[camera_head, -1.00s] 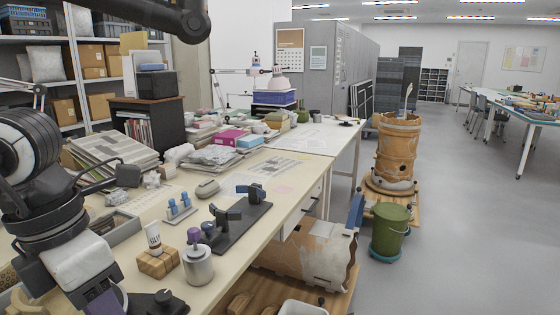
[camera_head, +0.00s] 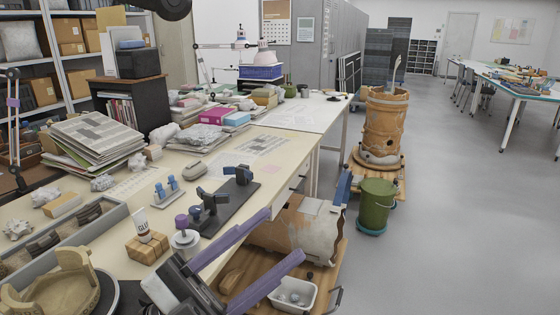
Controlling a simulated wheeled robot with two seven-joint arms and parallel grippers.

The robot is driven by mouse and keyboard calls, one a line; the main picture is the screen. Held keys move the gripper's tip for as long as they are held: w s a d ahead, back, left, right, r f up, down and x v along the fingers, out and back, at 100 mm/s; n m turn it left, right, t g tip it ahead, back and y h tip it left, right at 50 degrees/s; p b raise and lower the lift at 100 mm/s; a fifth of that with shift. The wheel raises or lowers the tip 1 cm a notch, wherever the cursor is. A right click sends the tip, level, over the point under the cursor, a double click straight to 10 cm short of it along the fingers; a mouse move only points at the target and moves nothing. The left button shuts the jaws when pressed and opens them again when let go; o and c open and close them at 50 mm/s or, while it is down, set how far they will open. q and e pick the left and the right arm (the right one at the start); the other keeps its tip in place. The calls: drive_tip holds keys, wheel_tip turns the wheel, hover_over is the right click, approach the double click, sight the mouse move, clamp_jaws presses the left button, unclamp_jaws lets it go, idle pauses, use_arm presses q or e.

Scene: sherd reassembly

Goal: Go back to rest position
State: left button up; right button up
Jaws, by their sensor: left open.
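My left gripper (camera_head: 285,233) reaches in from the bottom middle of the head view. Its two long purple fingers are spread apart, with nothing between them. They point up and to the right, past the front edge of the workbench (camera_head: 290,160), and overlap the view of the large brown sherd piece (camera_head: 312,232) on the low wooden board. I cannot tell how far above it they are. My right gripper is not in view.
A partial pot (camera_head: 60,285) sits at lower left. The floor (camera_head: 450,230) at right is open.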

use_arm(q)
drive_tip(key=w+a+f+n+t+y, duration=0.3)
drive_tip(key=f+n+t+y, duration=0.1)
drive_tip(key=f+n+y, duration=0.15)
drive_tip(key=w+a+f+n+t+y, duration=0.2)
drive_tip(key=a+f+n+t+y, duration=0.1)
drive_tip(key=f+n+t+y, duration=0.25)
drive_tip(key=s+a+f+n+g+y, duration=0.2)
drive_tip(key=f+n, duration=0.1)
drive_tip(key=f, duration=0.4)
drive_tip(key=s+a+f+n+g+y+p, duration=0.1)
drive_tip(key=s+a+f+n+g+y, duration=0.1)
drive_tip(key=f, duration=0.6)
drive_tip(key=s+a+f+n+g+y, duration=0.2)
drive_tip(key=s+f+n+y, duration=0.1)
drive_tip(key=f, duration=0.5)
drive_tip(key=shift+s+a+f+n+y+p, duration=0.15)
drive_tip(key=shift+s+a+n+y+p, duration=0.2)
drive_tip(key=shift+n, duration=0.55)
drive_tip(key=s+f+g, duration=0.1)
drive_tip(key=s+f, duration=0.2)
drive_tip(key=s+f+n+g, duration=0.1)
drive_tip(key=s+f+g, duration=0.1)
drive_tip(key=s+f, duration=0.1)
drive_tip(key=s+a+f+g+y, duration=0.1)
drive_tip(key=s+f, duration=0.2)
drive_tip(key=shift+s+a+n+g, duration=0.1)
drive_tip(key=shift+s+n+g, duration=0.15)
drive_tip(key=shift+s+n, duration=0.15)
drive_tip(key=shift+c, duration=0.4)
